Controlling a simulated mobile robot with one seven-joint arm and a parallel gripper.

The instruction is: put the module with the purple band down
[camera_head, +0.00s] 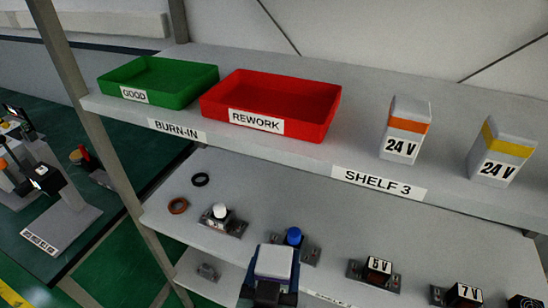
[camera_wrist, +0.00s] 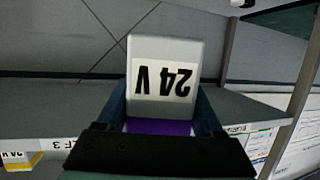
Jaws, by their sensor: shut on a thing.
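The module with the purple band is pale grey with a white "24 V" label; it shows in the wrist view (camera_wrist: 165,50), label upside down, and its top shows in the head view (camera_head: 274,262). Its purple band (camera_wrist: 160,127) lies low between the fingers. My gripper (camera_wrist: 165,112) is shut on it; in the head view my gripper (camera_head: 270,285) is at the bottom centre, in front of the lower shelf. The module's lower end is hidden. I cannot tell its exact gap to the shelves.
The upper shelf (camera_head: 365,155), labelled "SHELF 3", bears a green GOOD tray (camera_head: 148,72), a red REWORK tray (camera_head: 270,92), an orange-banded module (camera_head: 405,128) and a yellow-banded module (camera_head: 500,152). The shelf between the red tray and orange-banded module is clear. Small parts stand on the lower shelf (camera_head: 160,215).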

